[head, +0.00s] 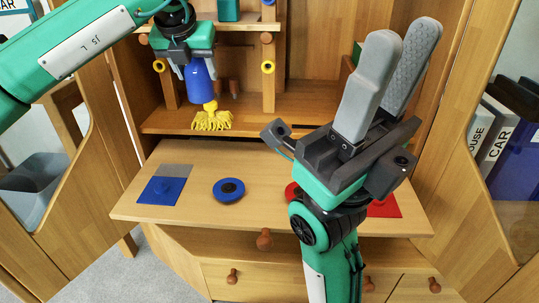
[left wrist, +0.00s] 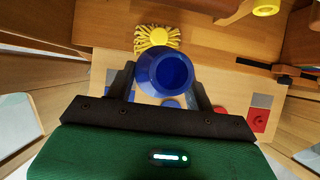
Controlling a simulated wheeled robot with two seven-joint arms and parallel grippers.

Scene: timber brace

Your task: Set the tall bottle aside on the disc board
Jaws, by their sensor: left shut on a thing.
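My left gripper (head: 187,72) is shut on the blue bottle (head: 201,84) and holds it upright in front of the cabinet, above the board's back edge. In the left wrist view the bottle (left wrist: 163,70) sits between the fingers, its round end facing the camera. The wooden board (head: 262,160) carries a blue disc (head: 229,190) left of centre and a red disc (head: 292,190) partly hidden by my right arm. My right gripper (head: 406,42) points up, its fingers apart and empty, over the board's right side.
A yellow fringed thing (head: 211,121) is just below the bottle; I cannot tell whether they touch. A blue and grey patch (head: 163,188) marks the board's left, a red one (head: 385,208) its right. Shelf posts (head: 268,78) stand behind. Cabinet doors flank both sides.

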